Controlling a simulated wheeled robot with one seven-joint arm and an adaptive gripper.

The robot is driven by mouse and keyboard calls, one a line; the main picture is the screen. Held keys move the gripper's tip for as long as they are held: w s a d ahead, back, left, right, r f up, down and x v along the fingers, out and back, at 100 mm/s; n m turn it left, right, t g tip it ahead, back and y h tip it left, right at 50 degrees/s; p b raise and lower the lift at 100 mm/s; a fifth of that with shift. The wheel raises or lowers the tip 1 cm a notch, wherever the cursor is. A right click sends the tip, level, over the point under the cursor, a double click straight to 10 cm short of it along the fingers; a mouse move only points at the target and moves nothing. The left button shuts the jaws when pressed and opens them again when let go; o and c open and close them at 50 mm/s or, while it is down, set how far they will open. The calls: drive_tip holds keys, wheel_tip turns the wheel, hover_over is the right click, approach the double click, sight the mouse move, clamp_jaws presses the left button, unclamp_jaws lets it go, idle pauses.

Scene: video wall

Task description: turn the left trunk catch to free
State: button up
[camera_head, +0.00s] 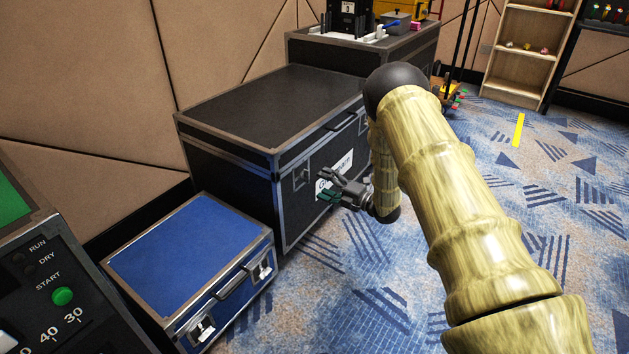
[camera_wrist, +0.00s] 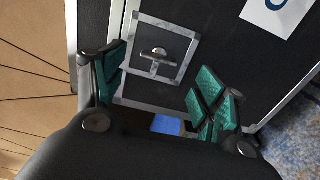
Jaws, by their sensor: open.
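The black trunk (camera_head: 270,110) with metal edges stands against the wall. Its left catch (camera_head: 300,178) is on the front face, left of a white label (camera_head: 333,176). In the wrist view the left catch (camera_wrist: 157,54) is a small metal turn piece in a square metal-framed plate, its wider part lying roughly crosswise in the picture. My gripper (camera_head: 328,187) is in front of the trunk, to the right of the catch in the head view. In the wrist view my gripper (camera_wrist: 160,88) is open, its green-padded fingers apart, with the catch beyond them. No contact shows.
A blue case (camera_head: 190,255) with two latches stands on the floor left of the trunk. A control panel (camera_head: 50,290) is at the near left. Another dark case (camera_head: 415,50) stands behind the trunk. Patterned carpet (camera_head: 345,270) is clear in front of the trunk.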

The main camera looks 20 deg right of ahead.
drive_tip(key=shift+v, duration=2.55)
drive_tip(key=s+a+f+m+g+h, duration=0.2)
drive_tip(key=s+a+f+m+h, duration=0.15)
drive_tip(key=s+f+m, duration=0.55)
drive_tip(key=s+a+f+m+g+h, duration=0.25)
drive_tip(key=s+f+m+h, duration=0.3)
drive_tip(key=s+f, duration=0.5)
drive_tip(key=s+a+f+m+g+h, duration=0.1)
drive_tip(key=s+a+m+g, duration=0.35)
drive_tip(key=s, duration=1.25)
drive_tip(key=s+a+f+m+g+h, duration=0.15)
drive_tip(key=s+m+g, duration=0.45)
drive_tip(key=s, duration=1.1)
wheel_tip(320, 180, up, 35)
drive_tip(key=s+m+p, duration=0.1)
drive_tip(key=p, duration=3.4)
drive_tip(key=shift+d+t, duration=0.35)
drive_tip(key=shift+t, duration=0.05)
